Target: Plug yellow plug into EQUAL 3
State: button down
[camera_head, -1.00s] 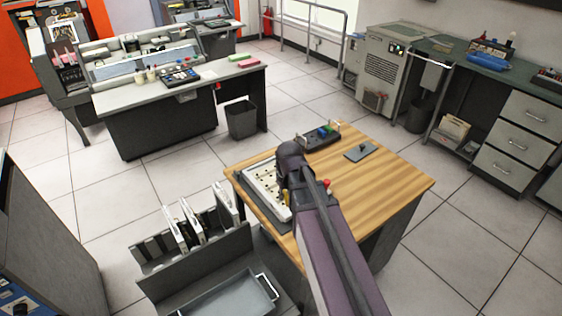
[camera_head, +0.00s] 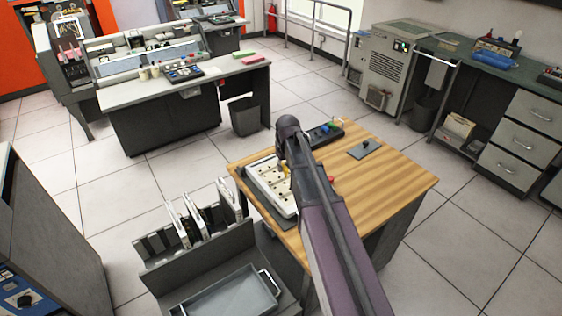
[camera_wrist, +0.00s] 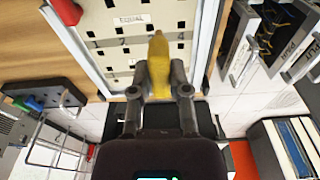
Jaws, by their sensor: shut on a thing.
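The yellow plug (camera_wrist: 158,65) is held between the two fingers of my gripper (camera_wrist: 159,90) in the wrist view. My gripper is shut on it. The plug points toward the cream plugboard (camera_wrist: 100,32), which has rows of dark holes and a label reading EQUAL (camera_wrist: 132,20). The number 3 hole cannot be made out. In the head view the plugboard (camera_head: 262,183) lies on the wooden table, and a small yellow piece shows beside my arm, which hides part of the board.
The wooden table (camera_head: 390,195) also holds a dark rack with coloured plugs (camera_head: 325,130) and a grey plate with a knob (camera_head: 365,149). A red object (camera_wrist: 66,10) stands beside the board. A card rack (camera_head: 195,235) stands left of the table.

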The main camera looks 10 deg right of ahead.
jog(key=w, duration=0.3)
jog(key=shift+w+d, duration=0.1)
jog(key=shift+f, duration=0.2)
jog(key=b, duration=0.5)
send_over(282, 180)
jog(key=shift+f, duration=2.45)
jog(key=shift+f+b, duration=1.25)
jog(key=shift+b, duration=0.15)
dwell(0.6)
dwell(0.5)
